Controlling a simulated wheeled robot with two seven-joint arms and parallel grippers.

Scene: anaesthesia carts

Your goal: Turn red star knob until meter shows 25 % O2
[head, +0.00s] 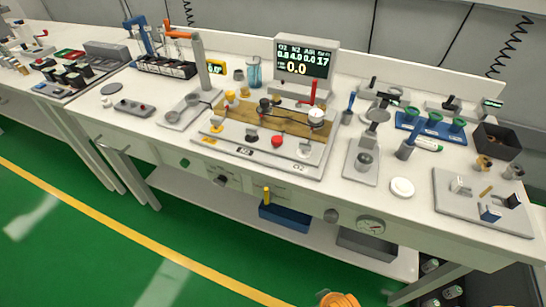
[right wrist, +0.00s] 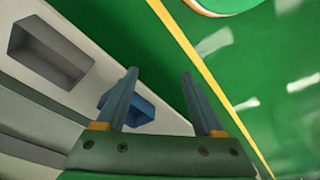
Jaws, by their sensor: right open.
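The red star knob (head: 277,141) sits at the front edge of a grey panel (head: 222,139) on the bench, just left of a white knob (head: 304,149). A meter (head: 306,61) stands behind the panel. Its screen shows a row of small figures that seems to read 0.8, 4.0, 0.0 and 17, with a large 0.0 below. My right gripper (right wrist: 160,72) shows in the right wrist view, open and empty, with green floor between its fingers. It is away from the knob, which is not in that view. My left gripper is not in view.
An upright red lever (head: 313,92) rises at the panel's back right. A dark knob (head: 251,138) is left of the red one. A white disc (head: 402,187) and a grey tray (head: 455,212) lie to the right. Blue (head: 284,217) and grey bins sit on the lower shelf.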

